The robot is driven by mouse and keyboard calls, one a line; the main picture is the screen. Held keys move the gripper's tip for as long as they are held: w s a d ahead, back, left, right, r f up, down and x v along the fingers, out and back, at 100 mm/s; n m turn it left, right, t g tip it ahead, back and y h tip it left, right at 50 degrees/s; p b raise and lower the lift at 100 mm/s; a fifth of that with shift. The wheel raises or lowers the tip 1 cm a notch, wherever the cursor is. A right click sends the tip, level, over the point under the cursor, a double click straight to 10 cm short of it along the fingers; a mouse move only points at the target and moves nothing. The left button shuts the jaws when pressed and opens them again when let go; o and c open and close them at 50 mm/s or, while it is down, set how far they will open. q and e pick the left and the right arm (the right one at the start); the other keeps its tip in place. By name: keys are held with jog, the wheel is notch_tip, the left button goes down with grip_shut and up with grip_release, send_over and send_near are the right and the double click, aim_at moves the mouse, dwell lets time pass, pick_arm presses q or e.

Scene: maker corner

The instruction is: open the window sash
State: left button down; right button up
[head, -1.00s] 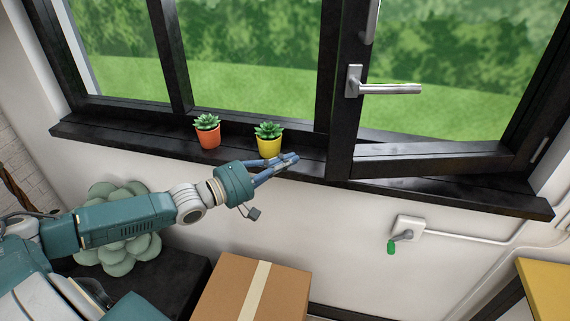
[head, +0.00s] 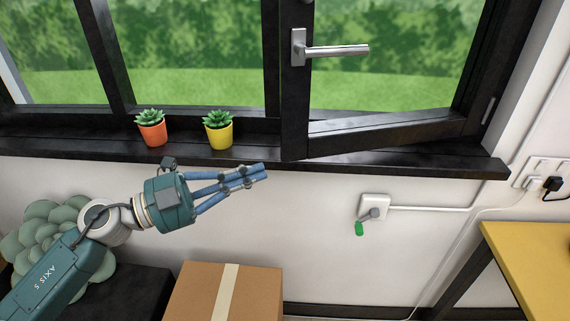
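The right window sash (head: 380,139) has a dark frame with its hinge side at the right. It stands ajar, its handle side swung inward over the sill. Its silver lever handle (head: 335,50) lies horizontal, pointing right, on the left stile (head: 294,110). My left gripper (head: 262,173) is below and left of the handle, in front of the wall under the sill. Its blue fingers point right and their tips are together, with nothing seen between them. It appears apart from the sash. My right gripper is not in view.
An orange pot (head: 152,133) and a yellow pot (head: 219,133) with succulents stand on the dark sill (head: 400,163), left of the sash. A cardboard box (head: 190,290) is below. A wall box with a green-knobbed crank (head: 374,208) and a yellow table (head: 530,260) are at right.

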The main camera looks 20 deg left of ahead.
aim_at(286, 154)
pick_arm(q)
jog(key=w+d+m+p, duration=0.1)
jog(key=w, duration=0.2)
jog(key=w+d+f+m+y+p, duration=0.1)
jog(key=w, duration=0.2)
jog(key=w+d+p, duration=0.1)
jog(key=w+p, duration=0.1)
jog(key=w, duration=0.2)
jog(key=shift+d+f+m+y, duration=0.25)
jog(key=shift+f+m+y, duration=0.05)
jog(key=shift+f+m, duration=0.1)
jog(key=shift+w+a+f, duration=0.1)
jog(key=shift+w+a, duration=0.3)
jog(key=shift+w, duration=0.1)
